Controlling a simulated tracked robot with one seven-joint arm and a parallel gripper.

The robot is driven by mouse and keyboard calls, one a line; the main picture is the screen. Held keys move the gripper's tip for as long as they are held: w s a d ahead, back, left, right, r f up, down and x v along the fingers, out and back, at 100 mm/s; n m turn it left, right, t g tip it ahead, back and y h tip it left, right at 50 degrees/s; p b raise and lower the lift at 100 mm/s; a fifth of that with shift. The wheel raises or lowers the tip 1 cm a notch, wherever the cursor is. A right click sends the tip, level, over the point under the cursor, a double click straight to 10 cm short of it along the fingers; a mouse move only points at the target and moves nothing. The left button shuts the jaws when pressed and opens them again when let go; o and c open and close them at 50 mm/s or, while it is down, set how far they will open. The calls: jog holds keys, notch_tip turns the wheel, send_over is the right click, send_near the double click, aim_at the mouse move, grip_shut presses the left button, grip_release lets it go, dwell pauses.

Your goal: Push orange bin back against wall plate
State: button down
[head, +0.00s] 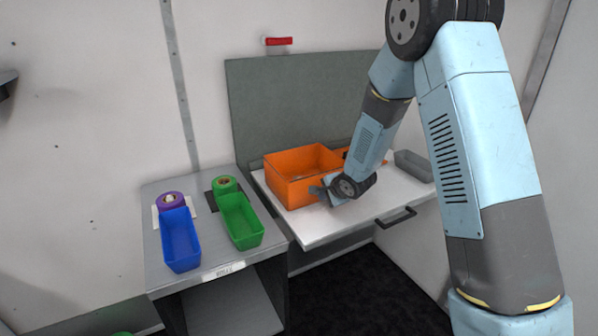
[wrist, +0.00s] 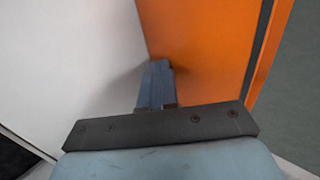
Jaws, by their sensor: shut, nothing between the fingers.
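The orange bin (head: 296,194) stands on the white worktop (head: 335,222), in front of the grey-green wall plate (head: 262,105). Its near right corner is partly hidden by my arm. I cannot tell whether its back touches the plate. My gripper (head: 318,190) is at the bin's near right side, low over the worktop. In the wrist view my gripper (wrist: 156,75) is shut and empty, its tip right by the orange bin's wall (wrist: 205,50). Whether it touches the wall is unclear.
A blue bin (head: 180,240) and a green bin (head: 241,221) stand on the grey table at left.

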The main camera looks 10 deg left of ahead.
jog(key=shift+w+a, duration=1)
jog(key=shift+w, duration=0.5)
jog(key=shift+w+a, duration=1.05)
jog(key=shift+w, duration=0.4)
jog(key=shift+w+a, duration=1)
jog(key=shift+w, duration=0.5)
jog(key=shift+s+d, duration=0.85)
jog(key=shift+s, duration=0.4)
jog(key=shift+s+d, duration=0.85)
jog(key=shift+s, duration=0.4)
jog(key=shift+s+d, duration=0.85)
jog(key=shift+s, duration=0.4)
